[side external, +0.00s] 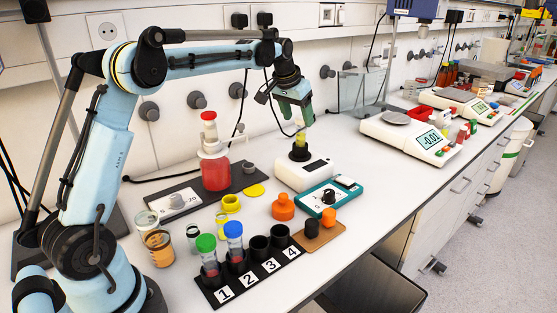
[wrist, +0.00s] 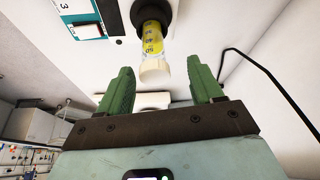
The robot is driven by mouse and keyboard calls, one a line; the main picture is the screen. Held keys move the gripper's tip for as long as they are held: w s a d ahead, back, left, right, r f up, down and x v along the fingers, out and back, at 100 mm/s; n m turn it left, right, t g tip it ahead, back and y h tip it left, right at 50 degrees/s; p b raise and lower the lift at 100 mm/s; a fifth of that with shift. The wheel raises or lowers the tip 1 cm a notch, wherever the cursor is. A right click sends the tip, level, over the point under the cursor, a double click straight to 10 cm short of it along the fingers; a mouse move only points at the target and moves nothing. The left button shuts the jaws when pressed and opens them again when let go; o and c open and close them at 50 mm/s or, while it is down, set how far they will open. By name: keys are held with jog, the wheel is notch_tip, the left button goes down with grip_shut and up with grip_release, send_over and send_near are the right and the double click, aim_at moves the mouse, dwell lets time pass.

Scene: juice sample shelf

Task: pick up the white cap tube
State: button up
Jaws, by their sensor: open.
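The white cap tube (side external: 301,137) has a yellow body and stands upright in the black cup on top of a white mixer (side external: 304,175). Its cream-white cap (wrist: 155,71) and yellow graduated body (wrist: 152,38) show in the wrist view. No contact is visible.
A rack (side external: 262,278) numbered 1 to 4 stands in front, with a green-capped tube (side external: 207,254) in 1 and a blue-capped tube (side external: 235,243) in 2; 3 and 4 look empty. A red flask (side external: 215,174) stands left of the mixer, a teal device (side external: 329,197) in front.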

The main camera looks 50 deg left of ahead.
aim_at(302, 130)
jog(key=shift+d+x, duration=0.15)
jog(key=shift+x, duration=1.25)
jog(key=shift+d+x, duration=0.2)
jog(key=shift+x, duration=1.2)
jog(key=shift+s, duration=0.15)
jog(key=c, duration=1.1)
jog(key=shift+o, duration=0.2)
